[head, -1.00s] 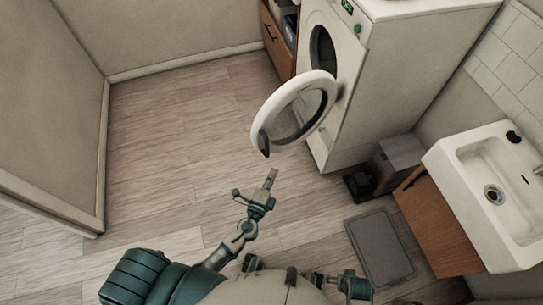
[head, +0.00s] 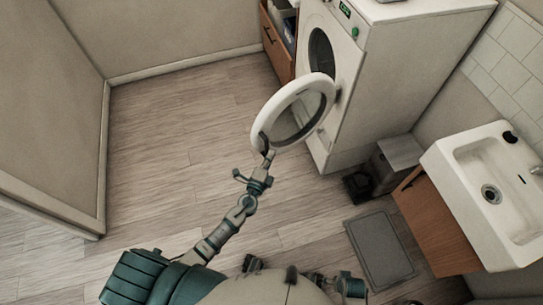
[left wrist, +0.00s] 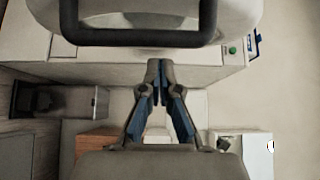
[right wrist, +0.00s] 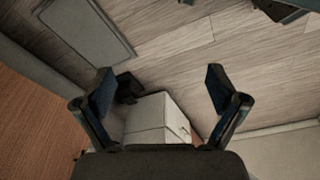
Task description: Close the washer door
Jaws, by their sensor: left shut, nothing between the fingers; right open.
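The white washer (head: 385,85) stands at the upper middle of the head view. Its round door (head: 276,107), a white ring with a glass centre, is swung wide open, and the drum opening (head: 322,52) shows behind it. My left gripper (head: 269,155) is shut and empty, with its tips at the door's lower outer edge by the dark latch; I cannot tell if they touch. My right gripper (right wrist: 157,85) is open and empty, away from the door.
A wooden cabinet (head: 279,42) stands left of the washer. A grey bin (head: 398,153) stands to its right, near the white sink (head: 490,190) on its wooden cabinet. A grey mat (head: 380,247) lies on the floor. The floor (head: 185,130) left of the door is clear.

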